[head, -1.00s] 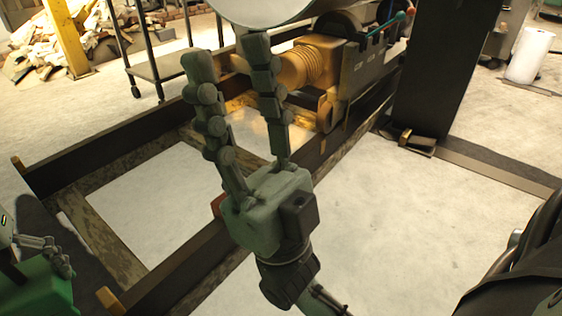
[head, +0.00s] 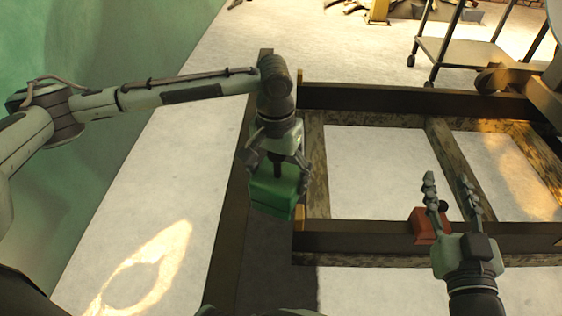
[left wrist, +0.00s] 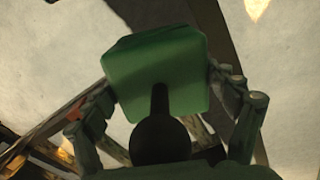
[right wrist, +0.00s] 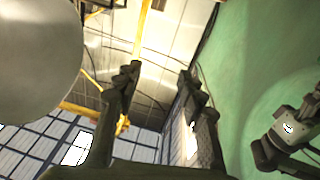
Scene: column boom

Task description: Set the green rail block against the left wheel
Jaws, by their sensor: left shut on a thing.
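The green rail block (head: 272,192) is held by my left gripper (head: 276,168), whose fingers close on its sides from above. In the head view it hangs over or beside a dark strip, left of the timber frame's end; its height is unclear. The block fills the upper middle of the left wrist view (left wrist: 155,65). My right gripper (head: 455,190) points up with its fingers apart, near the frame's front beam. The right wrist view shows nothing between its fingers (right wrist: 158,85). I cannot clearly identify the left wheel.
A red block (head: 424,225) sits at the front beam (head: 370,237), beside my right gripper. A dark beam (head: 400,98) runs along the back. A trolley (head: 470,52) stands behind. A green wall (head: 110,45) is at left. Pale floor (head: 160,170) lies clear between wall and strip.

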